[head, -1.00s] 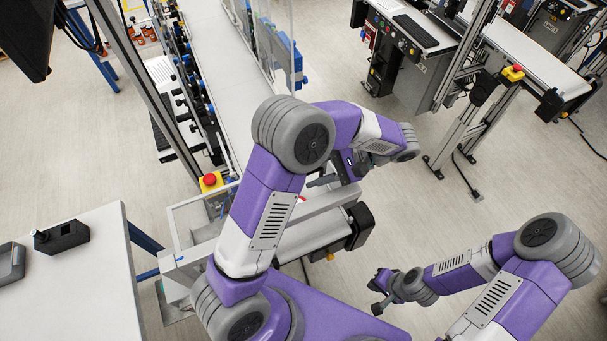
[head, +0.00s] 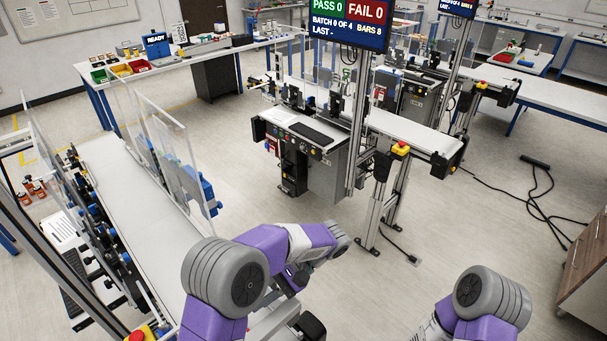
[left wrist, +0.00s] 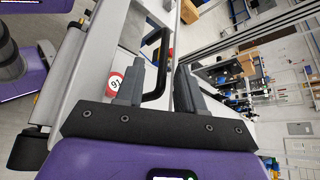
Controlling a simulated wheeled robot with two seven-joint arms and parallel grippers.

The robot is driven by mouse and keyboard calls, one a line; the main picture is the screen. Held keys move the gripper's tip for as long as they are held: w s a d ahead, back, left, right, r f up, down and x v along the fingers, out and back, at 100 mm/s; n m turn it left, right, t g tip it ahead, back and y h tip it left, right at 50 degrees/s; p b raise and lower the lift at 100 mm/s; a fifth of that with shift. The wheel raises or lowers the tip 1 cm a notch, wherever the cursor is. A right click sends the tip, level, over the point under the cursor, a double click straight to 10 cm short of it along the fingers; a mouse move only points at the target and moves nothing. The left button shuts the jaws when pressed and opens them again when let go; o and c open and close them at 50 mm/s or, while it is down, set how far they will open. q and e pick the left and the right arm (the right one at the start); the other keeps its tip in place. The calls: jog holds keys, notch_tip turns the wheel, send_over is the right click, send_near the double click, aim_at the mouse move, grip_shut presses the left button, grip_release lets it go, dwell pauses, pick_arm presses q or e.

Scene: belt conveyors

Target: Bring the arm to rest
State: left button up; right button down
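In the head view the left gripper is mostly hidden. Of my right arm (head: 490,305) only the elbow region shows at the bottom right; its gripper is out of frame.
The near conveyor (head: 135,200) with clear guard panels runs along the left. A red emergency button (head: 138,335) is at the bottom left. Another conveyor station (head: 310,145) with a display (head: 350,20) stands ahead. Open floor (head: 410,290) lies between the arms. A wooden cabinet (head: 585,270) is at right.

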pick_arm(q)
jog(key=x, duration=0.2)
jog(key=r+x, duration=0.1)
jog(key=x, duration=0.2)
jog(key=shift+s+a+f, duration=0.1)
jog(key=shift+s+a, duration=0.05)
jog(key=shift+a, duration=0.25)
jog(key=shift+s+r, duration=0.15)
jog(key=shift+r, duration=0.45)
